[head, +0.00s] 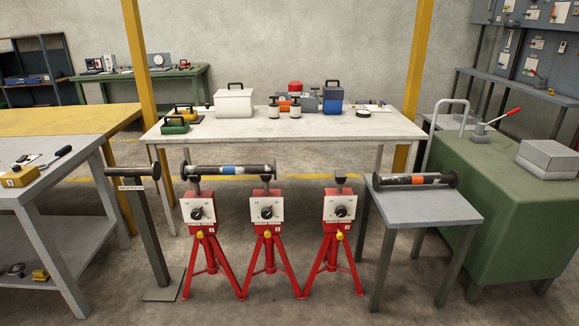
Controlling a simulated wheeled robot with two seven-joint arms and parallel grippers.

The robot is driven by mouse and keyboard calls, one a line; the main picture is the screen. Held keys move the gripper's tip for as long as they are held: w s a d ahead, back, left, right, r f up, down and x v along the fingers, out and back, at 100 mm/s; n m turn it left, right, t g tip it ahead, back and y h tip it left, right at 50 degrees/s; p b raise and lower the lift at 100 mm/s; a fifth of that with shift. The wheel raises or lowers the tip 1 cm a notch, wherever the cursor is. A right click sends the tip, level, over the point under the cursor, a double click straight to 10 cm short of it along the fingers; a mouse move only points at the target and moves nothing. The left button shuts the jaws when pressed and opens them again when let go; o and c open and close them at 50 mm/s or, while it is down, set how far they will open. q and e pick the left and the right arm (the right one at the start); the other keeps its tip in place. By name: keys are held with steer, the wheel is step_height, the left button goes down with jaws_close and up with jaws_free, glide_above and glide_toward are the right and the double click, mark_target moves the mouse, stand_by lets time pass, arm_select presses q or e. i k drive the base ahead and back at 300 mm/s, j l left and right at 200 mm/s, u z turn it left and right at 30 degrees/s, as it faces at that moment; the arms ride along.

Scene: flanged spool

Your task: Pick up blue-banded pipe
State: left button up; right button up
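The blue-banded pipe (215,170) is a dark flanged spool with a blue band near its middle. It lies level across the tops of the left red stand (197,207) and the middle red stand (267,208). Its ends reach slightly past the two stands. Neither of my grippers shows in the head view.
An orange-banded pipe (396,181) lies on a small grey table (428,206) at right. The right red stand (341,207) holds nothing. A dark post (147,225) stands at left. Behind is a white-topped table (370,126) with cases and containers. A green cabinet (515,210) is at right.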

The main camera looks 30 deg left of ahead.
mark_target(186, 170)
steer(key=i+j+z, duration=0.1)
steer(key=j+z, duration=0.2)
steer(key=j, duration=0.4)
steer(key=j+z, duration=0.35)
steer(key=j, duration=0.35)
steer(key=j+z, duration=0.3)
steer(key=j, duration=0.4)
steer(key=k+j+z, duration=0.1)
steer(key=j+z, duration=0.25)
steer(key=j, duration=0.35)
